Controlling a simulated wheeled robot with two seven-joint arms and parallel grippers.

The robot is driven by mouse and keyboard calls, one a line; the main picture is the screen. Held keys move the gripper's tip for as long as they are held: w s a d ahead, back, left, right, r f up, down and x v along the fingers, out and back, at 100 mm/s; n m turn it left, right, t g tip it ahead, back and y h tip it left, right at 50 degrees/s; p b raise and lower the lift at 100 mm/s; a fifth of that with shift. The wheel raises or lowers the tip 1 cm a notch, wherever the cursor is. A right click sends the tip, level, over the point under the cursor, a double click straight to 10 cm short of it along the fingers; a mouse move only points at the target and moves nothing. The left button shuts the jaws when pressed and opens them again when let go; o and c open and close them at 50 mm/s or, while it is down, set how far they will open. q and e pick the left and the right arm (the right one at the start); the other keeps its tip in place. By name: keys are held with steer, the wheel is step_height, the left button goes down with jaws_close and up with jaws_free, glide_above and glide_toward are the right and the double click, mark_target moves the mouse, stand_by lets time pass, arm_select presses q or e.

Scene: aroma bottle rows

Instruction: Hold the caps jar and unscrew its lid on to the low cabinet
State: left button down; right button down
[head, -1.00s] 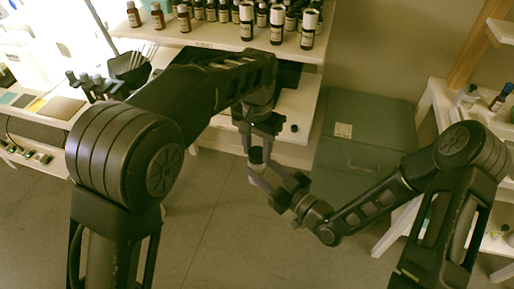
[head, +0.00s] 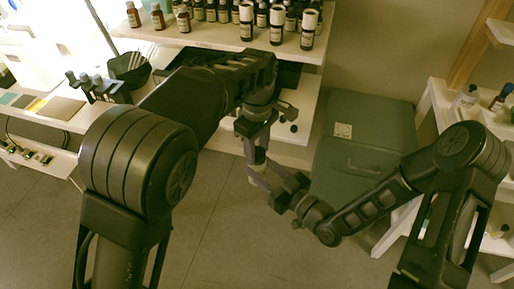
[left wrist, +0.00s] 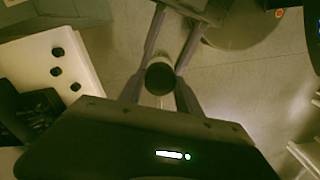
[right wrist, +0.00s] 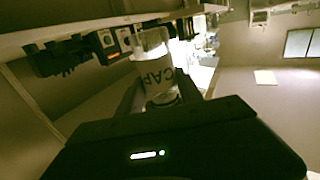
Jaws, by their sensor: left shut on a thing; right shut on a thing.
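The clear caps jar (right wrist: 154,70), with "CAP" legible on its label, is between my right gripper's fingers (right wrist: 158,98); that gripper is shut on it. In the head view my left gripper (head: 256,146) is just above my right gripper (head: 266,181), and the jar (head: 260,157) shows small between them. In the left wrist view the dark round lid (left wrist: 160,78) sits between my left gripper's fingertips (left wrist: 160,72); that gripper is shut on it. I cannot tell whether lid and jar are apart. The low grey-green cabinet (head: 350,155) stands right of the grippers.
A white shelf (head: 215,35) with several bottles stands behind my left arm. A rack of dark vials (head: 97,88) is at the left. Another white shelf (head: 440,105) with bottles is at the right.

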arm_select(q)
steer(key=shift+r, duration=0.2)
stand_by(0.5)
steer(key=shift+r, duration=0.9)
steer(key=shift+r, duration=2)
steer(key=shift+a, duration=0.1)
arm_select(e)
steer(key=shift+w+d, duration=0.1)
